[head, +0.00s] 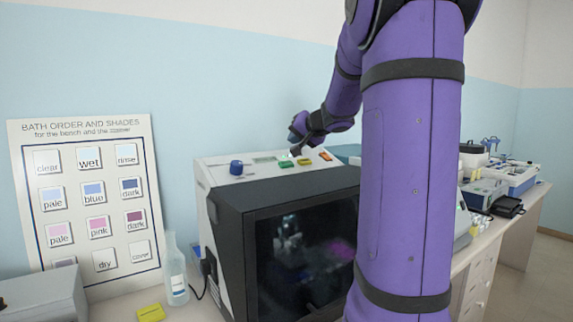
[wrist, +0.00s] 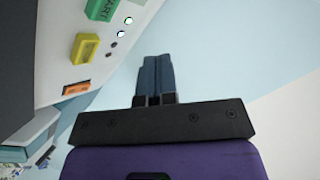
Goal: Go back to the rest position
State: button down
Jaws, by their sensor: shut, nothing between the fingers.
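My gripper (wrist: 156,62) is shut and empty, its dark blue fingers together in the wrist view. In the head view the gripper (head: 294,148) is small and partly dark, above the top panel of a white machine with a dark front window (head: 305,250). My purple arm crosses the middle of the head view and hides part of that machine's right side. In the wrist view a green START button (wrist: 101,9), a yellow button (wrist: 84,48) and an orange switch (wrist: 77,88) lie on the panel, left of the fingers and apart from them.
A bath order chart (head: 95,200) leans on the wall at left. A clear bottle (head: 176,270) and a yellow block (head: 151,313) stand on the bench left of the machine. More equipment (head: 512,178) stands on the bench at right. The wall beyond the fingers is bare.

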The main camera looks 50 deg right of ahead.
dwell(0.6)
jog(key=s+a+n+g+y, duration=0.1)
jog(key=s+a+n, duration=0.1)
jog(key=a, duration=0.6)
jog(key=s+a+f+n+g+y, duration=0.1)
jog(key=s+a+n+y, duration=0.1)
jog(key=a, duration=0.6)
jog(key=s+a+f+n+g+y, duration=0.1)
jog(key=s+a, duration=0.1)
jog(key=a, duration=0.7)
jog(key=shift+f+n+g+y, duration=0.15)
jog(key=shift+n+g+y, duration=0.15)
jog(key=shift+n+y, duration=0.1)
jog(key=s+a+f+n+g+h, duration=0.1)
jog(key=s+a+f, duration=0.3)
jog(key=s, duration=0.5)
jog(key=s+a+f+n+g+h, duration=0.1)
jog(key=s+a+f+n+g, duration=0.2)
jog(key=s+a, duration=0.3)
jog(key=s+f, duration=0.1)
jog(key=s, duration=0.2)
jog(key=shift+s+a+f+n+h, duration=0.2)
jog(key=shift+s+a+n+h, duration=0.1)
jog(key=shift+h, duration=0.1)
dwell(2.3)
